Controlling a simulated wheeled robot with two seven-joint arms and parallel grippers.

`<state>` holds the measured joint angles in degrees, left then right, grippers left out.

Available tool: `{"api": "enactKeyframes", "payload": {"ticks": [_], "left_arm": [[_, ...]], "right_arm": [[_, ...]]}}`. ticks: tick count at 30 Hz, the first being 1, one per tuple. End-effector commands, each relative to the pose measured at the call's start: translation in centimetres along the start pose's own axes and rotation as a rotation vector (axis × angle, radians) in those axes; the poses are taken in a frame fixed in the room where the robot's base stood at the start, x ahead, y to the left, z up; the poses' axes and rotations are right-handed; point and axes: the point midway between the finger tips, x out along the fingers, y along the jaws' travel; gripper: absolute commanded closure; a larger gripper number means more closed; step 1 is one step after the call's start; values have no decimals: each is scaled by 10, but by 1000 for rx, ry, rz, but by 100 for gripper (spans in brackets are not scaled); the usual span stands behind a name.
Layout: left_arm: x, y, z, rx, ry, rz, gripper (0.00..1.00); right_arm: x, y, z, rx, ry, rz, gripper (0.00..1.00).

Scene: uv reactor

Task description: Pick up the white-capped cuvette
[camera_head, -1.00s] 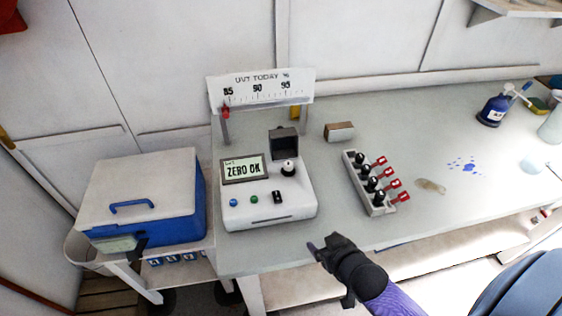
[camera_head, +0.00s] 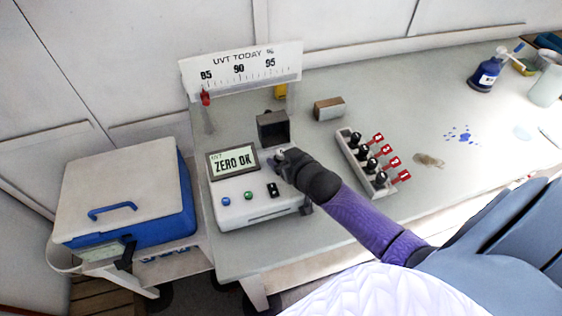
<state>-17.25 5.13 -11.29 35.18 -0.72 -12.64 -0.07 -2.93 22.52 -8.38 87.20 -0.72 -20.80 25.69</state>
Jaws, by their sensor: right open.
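The white-capped cuvette (camera_head: 280,153) stands in the top of the white meter (camera_head: 228,211), to the right of its screen. Only a small bit of its white cap shows; my right gripper hides the rest. My right gripper (camera_head: 283,161) is open at the cuvette, with its dark fingers around or just beside the cap; I cannot tell whether they touch it. The meter's screen (camera_head: 233,161) reads ZERO OK, and its dark lid (camera_head: 273,127) stands open behind the gripper. My left gripper is not in view.
A rack (camera_head: 364,165) of several black-capped cuvettes with red tags stands to the right of my arm. A small box (camera_head: 329,108) lies behind it. The UVT scale board (camera_head: 240,67) rises behind the meter. A blue cooler (camera_head: 130,195) stands at left.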

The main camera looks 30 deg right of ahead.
Motion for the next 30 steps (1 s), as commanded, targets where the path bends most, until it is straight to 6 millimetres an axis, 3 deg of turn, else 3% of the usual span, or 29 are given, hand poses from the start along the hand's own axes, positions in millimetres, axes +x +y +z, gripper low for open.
{"api": "enactKeyframes", "payload": {"ticks": [6,17,26,30], "left_arm": [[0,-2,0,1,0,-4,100],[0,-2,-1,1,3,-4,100],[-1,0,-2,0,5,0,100],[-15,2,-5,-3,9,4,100]], "right_arm": [[1,0,0,0,-1,0,24],[0,0,0,0,-1,0,100],[0,0,-2,-1,0,0,100],[-13,0,-27,-3,3,0,100]]}}
